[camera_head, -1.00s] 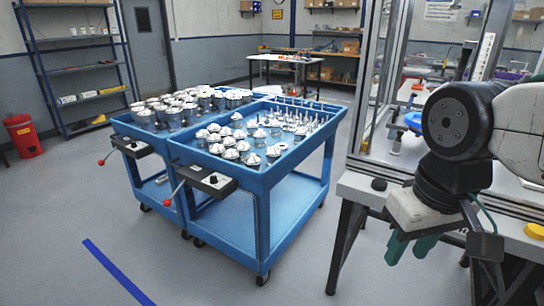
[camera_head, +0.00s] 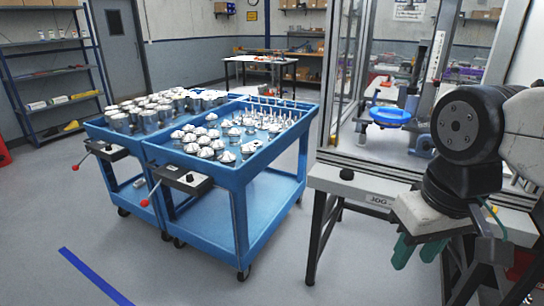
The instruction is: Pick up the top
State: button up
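Several silvery, dome-shaped tops (camera_head: 213,139) stand in rows on the front part of the nearer blue cart (camera_head: 240,185). Thin upright pins or shafts (camera_head: 283,108) stand behind them on the same cart. Several metal cylindrical housings (camera_head: 150,117) fill the farther blue cart at the left. My gripper (camera_head: 416,250) hangs at the right in front of the workbench, its green fingers pointing down. It is well to the right of the carts and touches none of the parts. No held part shows. The gap between the fingertips is too unclear to tell the opening.
A framed machine enclosure on a light workbench (camera_head: 350,185) stands at the right, with a blue round fixture (camera_head: 390,115) inside. A shelf rack (camera_head: 45,75) is at the back left. A table (camera_head: 270,62) stands behind the carts. Open grey floor lies in front, with a blue stripe (camera_head: 95,275).

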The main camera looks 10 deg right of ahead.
aim_at(247, 151)
jog(key=z, duration=0.45)
jog(key=k, duration=1.05)
jog(key=u, duration=0.25)
jog(key=i, duration=0.55)
jog(key=u, duration=1)
jog(key=i, duration=1.3)
jog(key=z, duration=1.1)
jog(key=i, duration=1)
jog(key=z, duration=0.3)
